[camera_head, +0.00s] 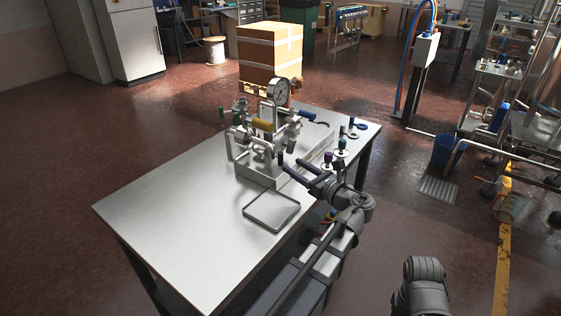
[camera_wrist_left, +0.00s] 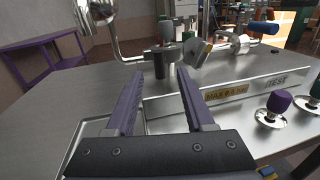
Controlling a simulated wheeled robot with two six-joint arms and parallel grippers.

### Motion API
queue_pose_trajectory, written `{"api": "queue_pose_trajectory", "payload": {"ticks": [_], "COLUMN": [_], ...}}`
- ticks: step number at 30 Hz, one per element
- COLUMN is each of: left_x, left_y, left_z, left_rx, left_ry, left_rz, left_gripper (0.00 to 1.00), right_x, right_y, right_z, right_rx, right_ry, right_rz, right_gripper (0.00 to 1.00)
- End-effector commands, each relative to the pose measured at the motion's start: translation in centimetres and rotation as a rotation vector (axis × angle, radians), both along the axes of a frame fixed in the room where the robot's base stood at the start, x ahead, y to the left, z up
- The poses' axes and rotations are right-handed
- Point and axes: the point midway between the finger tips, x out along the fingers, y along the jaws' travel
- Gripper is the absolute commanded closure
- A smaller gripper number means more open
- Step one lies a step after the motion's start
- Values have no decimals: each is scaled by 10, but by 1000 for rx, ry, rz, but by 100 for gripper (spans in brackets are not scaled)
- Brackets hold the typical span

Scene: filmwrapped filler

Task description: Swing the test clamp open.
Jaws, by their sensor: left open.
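A metal test rig (camera_head: 262,172) stands on the table, with a round gauge (camera_head: 278,91) on top and several toggle clamps with coloured handles. A dark upright handle (camera_head: 281,158) is at its near side; in the left wrist view this handle (camera_wrist_left: 159,65) appears beyond and between my fingers. Which clamp is the test clamp is not certain. My left gripper (camera_head: 298,178) is open and empty at the rig's near right side; its purple fingers (camera_wrist_left: 160,78) touch nothing visible. My right gripper is out of view.
A shallow grey tray (camera_head: 271,211) lies in front of the rig. A purple knob (camera_wrist_left: 280,102) on a silver base stands right of my fingers. The left of the table (camera_head: 165,200) is clear.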

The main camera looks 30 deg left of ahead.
Motion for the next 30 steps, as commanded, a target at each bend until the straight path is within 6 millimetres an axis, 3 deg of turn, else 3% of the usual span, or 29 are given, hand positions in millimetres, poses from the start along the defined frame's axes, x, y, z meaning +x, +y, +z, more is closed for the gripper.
{"api": "queue_pose_trajectory", "payload": {"ticks": [13,26,30], "left_x": [17,19,19], "left_y": [60,68,68], "left_z": [0,-1,-1], "left_rx": [-3,-3,-3], "left_ry": [-2,-2,-2], "left_rz": [3,0,0], "left_gripper": [47,47,61], "right_x": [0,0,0], "right_y": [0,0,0], "right_z": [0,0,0], "right_rx": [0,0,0], "right_ry": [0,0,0], "right_rz": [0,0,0], "right_gripper": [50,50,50]}}
